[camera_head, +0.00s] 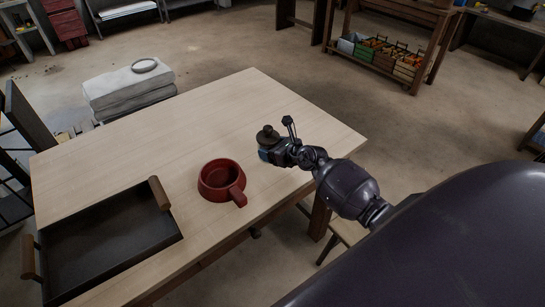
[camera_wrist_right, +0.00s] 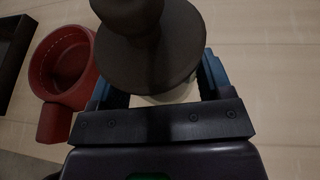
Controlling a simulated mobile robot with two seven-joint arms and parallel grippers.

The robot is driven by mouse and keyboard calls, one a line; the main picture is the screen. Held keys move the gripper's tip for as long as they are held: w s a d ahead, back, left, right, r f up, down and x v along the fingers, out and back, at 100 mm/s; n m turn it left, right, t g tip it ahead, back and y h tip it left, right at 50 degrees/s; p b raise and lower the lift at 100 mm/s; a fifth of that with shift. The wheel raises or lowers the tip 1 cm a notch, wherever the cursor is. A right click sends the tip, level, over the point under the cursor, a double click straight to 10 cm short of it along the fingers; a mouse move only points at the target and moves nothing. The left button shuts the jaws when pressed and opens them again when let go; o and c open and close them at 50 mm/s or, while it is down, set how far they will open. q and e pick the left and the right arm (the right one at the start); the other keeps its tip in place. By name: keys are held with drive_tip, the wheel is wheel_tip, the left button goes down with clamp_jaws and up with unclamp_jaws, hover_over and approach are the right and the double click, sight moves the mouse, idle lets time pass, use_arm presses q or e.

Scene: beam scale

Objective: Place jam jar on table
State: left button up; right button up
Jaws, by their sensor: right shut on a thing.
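The jam jar, with a dark round lid and knob (camera_head: 267,134), is in my right gripper above or at the table, right of the middle. My right gripper (camera_head: 272,151) is shut on it. In the right wrist view the lid (camera_wrist_right: 150,45) fills the space between the two blue-padded fingers, and a pale bit of the jar's body shows below it. The lid hides most of the jar. I cannot tell whether the jar's base touches the table. The light wooden table (camera_head: 200,120) lies under it. My left gripper is not in view.
A red mug-like pot with a handle (camera_head: 222,181) stands left of the jar. A dark tray with wooden handles (camera_head: 105,245) lies at the table's left front. The table's back middle is clear. Stacked pale cushions (camera_head: 128,90) stand beyond the far left edge.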

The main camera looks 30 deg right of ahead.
wheel_tip(320, 180, down, 3)
drive_tip(key=shift+f+b, duration=0.2)
drive_tip(key=shift+b, duration=0.5)
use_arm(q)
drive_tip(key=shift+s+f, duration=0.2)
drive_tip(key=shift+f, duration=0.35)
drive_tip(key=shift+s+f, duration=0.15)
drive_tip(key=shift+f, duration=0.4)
use_arm(e)
drive_tip(key=shift+r, duration=0.1)
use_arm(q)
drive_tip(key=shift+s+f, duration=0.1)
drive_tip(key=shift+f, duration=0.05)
use_arm(e)
drive_tip(key=shift+f, duration=0.2)
drive_tip(key=o, duration=1.2)
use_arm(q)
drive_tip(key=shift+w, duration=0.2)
